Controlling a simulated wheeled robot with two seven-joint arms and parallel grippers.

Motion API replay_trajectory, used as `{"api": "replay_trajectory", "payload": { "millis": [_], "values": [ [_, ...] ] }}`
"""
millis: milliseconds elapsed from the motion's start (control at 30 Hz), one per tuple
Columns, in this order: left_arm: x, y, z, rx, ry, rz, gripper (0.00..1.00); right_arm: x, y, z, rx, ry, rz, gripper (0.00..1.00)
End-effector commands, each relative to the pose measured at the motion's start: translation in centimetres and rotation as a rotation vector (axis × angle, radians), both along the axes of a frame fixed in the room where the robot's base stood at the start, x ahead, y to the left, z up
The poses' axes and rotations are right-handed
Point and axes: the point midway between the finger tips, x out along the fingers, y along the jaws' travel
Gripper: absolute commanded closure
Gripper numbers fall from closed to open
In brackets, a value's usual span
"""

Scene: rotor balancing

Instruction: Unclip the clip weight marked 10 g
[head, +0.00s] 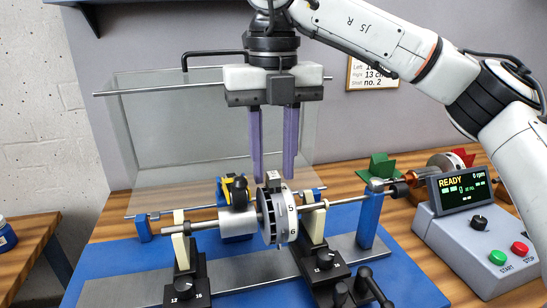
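The rotor disc (281,222) has a pale rim with numbers such as 5 and 6, and sits on a horizontal shaft across the balancing stand. A small grey clip weight (274,176) sits at the top of the rim; its marking is too small to read. My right gripper (274,181) points straight down over the disc. Its two purple fingers are apart, with the small weight between the tips in this view. I cannot tell whether either finger touches it. My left gripper is not in view.
A clear guard (205,110) stands tilted behind the rotor. A control box (480,235) with a READY display and green and red buttons is at the right. The blue base (405,280) carries the stand. A side table (28,240) is at the left.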

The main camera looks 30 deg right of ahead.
Motion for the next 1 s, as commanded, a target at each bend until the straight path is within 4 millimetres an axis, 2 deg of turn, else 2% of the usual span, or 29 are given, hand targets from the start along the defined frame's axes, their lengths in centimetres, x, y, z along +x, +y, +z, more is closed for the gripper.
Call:
{"api": "replay_trajectory", "payload": {
  "millis": [67,100,233,267,567,1000],
  "values": [
    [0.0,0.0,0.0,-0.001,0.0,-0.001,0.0,0.0,0.0,0.1,0.0,0.0,0.0,0.72],
    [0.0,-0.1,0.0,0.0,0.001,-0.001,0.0,0.0,0.0,0.1,0.0,0.0,0.0,0.75],
    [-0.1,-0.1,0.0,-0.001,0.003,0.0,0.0,0.0,0.0,0.1,0.0,0.0,0.0,0.97],
    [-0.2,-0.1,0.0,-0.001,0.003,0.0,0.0,0.0,0.0,0.1,0.0,0.0,0.0,1.0],
    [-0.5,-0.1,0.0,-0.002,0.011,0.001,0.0,0.0,0.0,0.3,0.0,0.0,0.0,1.0],
    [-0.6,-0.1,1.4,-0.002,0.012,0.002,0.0,0.0,0.0,1.9,0.0,0.0,0.0,1.0]
  ]
}}
